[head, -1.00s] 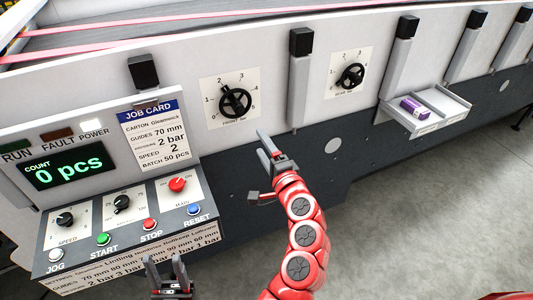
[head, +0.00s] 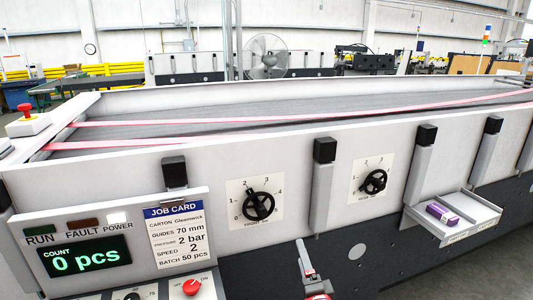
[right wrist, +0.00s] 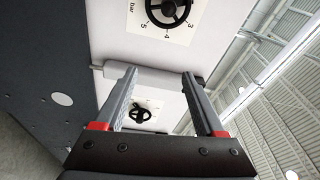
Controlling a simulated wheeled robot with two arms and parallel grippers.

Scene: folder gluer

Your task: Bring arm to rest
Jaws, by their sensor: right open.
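My right gripper (head: 306,258) shows at the bottom of the head view, in front of the dark lower panel of the machine. In the right wrist view its two fingers (right wrist: 160,82) stand apart with nothing between them. The rest of my right arm is mostly below the head view's edge. My left gripper is not in the head view.
The machine's front panel carries two black handwheels (head: 259,206) (head: 373,182) on number dials. A shelf tray (head: 470,221) with a purple carton (head: 441,213) sticks out at right. The control box (head: 88,258) reads 0 pcs; a red knob (head: 191,287) is below.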

